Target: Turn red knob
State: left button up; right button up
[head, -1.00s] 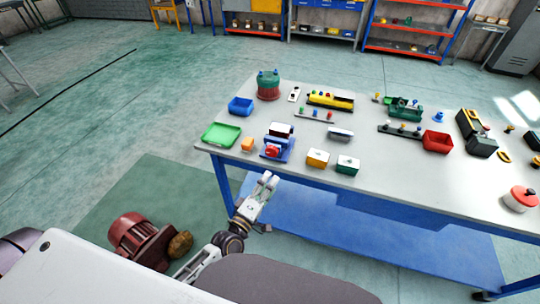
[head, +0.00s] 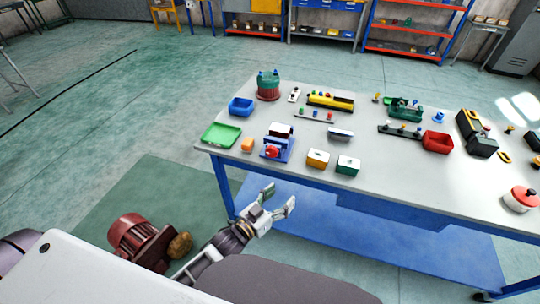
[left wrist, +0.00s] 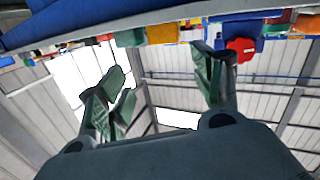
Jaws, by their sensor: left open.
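The red knob (head: 271,151) sits on the front of a blue device (head: 279,146) near the table's front left edge. In the left wrist view the red knob (left wrist: 240,48) shows at the upper right, beyond the right-hand finger. My left gripper (head: 280,196) is open and empty, below and in front of the table edge, apart from the knob. Its two spread fingers also show in the left wrist view (left wrist: 160,95). My right gripper is not in view.
A red motor-like part (head: 132,235) shows at lower left. Bare tabletop lies right of the green box.

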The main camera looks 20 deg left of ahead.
pick_arm(q)
jog(key=w+a+r+m+t+y, duration=0.1)
jog(key=a+m+y, duration=0.2)
jog(key=m, duration=1.3)
jog(key=w+a+r+m+t+y, duration=0.1)
jog(key=a+m+y, duration=0.3)
jog(key=m, duration=1.3)
jog(key=shift+a, duration=0.7)
jog(key=shift+r, duration=0.1)
jog(key=shift+w, duration=0.1)
